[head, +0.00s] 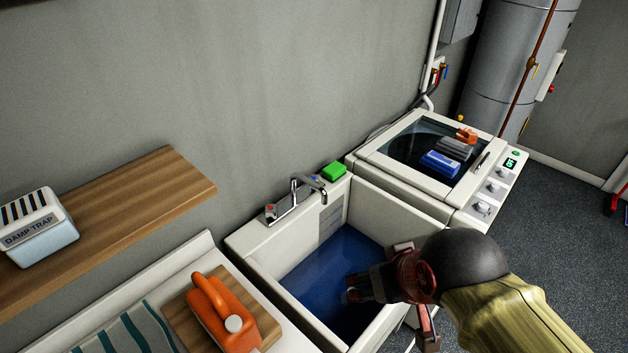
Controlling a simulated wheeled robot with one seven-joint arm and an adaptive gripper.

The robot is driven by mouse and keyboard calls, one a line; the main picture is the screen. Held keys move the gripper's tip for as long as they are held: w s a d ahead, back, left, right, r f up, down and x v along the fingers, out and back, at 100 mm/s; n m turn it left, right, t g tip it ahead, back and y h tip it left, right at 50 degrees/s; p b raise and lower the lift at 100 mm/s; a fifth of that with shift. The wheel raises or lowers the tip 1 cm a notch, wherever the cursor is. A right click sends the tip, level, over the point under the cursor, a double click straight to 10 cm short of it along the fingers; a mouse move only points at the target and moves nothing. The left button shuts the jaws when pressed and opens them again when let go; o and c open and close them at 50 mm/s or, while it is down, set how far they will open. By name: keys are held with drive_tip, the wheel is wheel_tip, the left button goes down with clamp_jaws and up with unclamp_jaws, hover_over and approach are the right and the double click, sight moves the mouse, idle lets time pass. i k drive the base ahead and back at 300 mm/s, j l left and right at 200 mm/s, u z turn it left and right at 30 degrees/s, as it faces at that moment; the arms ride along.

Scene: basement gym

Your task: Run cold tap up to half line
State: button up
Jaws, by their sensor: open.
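The white sink (245,243) stands against the wall, with blue water (325,265) covering its bottom. Faint horizontal marks (331,216) show on its inner back wall above the water; I cannot read which is the half line. The chrome tap (294,195) sits on the back rim, with a red-marked handle (271,211) at left and a blue-marked cold handle (315,180) at right. I cannot tell whether water is running. My gripper (349,289) is open and empty, over the right part of the basin, apart from the tap.
At left are an orange jug (222,312), a wooden shelf (130,205) and a damp trap (36,228).

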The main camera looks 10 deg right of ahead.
sight(315, 178)
drive_tip(key=k+l, duration=0.1)
drive_tip(key=l, duration=0.2)
drive_tip(key=k+l, duration=0.1)
drive_tip(key=l, duration=0.2)
drive_tip(key=k+l, duration=0.1)
drive_tip(key=l, duration=0.2)
drive_tip(key=i+l, duration=0.2)
drive_tip(key=l, duration=0.2)
drive_tip(key=i+l+z, duration=0.1)
drive_tip(key=i+l, duration=0.15)
drive_tip(key=l, duration=0.15)
drive_tip(key=i+l, duration=0.25)
drive_tip(key=l, duration=0.15)
drive_tip(key=i+l+z, duration=0.1)
drive_tip(key=i, duration=0.35)
